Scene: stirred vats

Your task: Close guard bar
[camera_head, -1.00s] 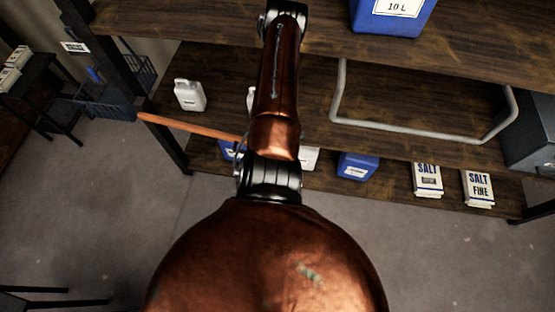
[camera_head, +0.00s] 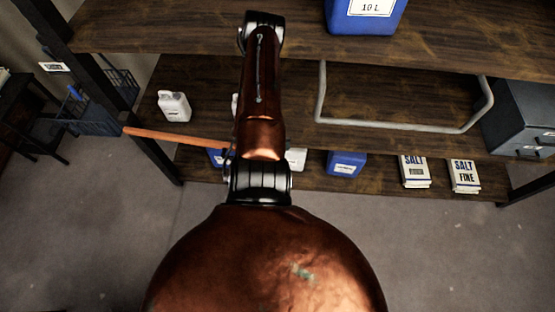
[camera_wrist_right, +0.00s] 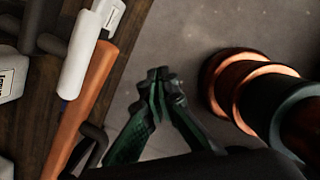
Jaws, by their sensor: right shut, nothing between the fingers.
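An orange bar (camera_head: 175,138) runs from near the shelf's left post toward the middle of the head view, where my arm hides its right end. In the right wrist view the orange bar (camera_wrist_right: 78,115) slants along the left, with a white cylindrical part (camera_wrist_right: 80,55) next to it. I cannot tell how the bar is fixed. My left gripper is not in view.
The wooden shelf rack (camera_head: 160,30) fills the upper head view. It holds a blue 10 L container (camera_head: 362,18), a white jug (camera_head: 174,106), a grey box (camera_head: 520,115) and salt packs (camera_head: 464,175). Blue baskets (camera_head: 95,120) hang at the left. The grey floor (camera_head: 90,220) in front is clear.

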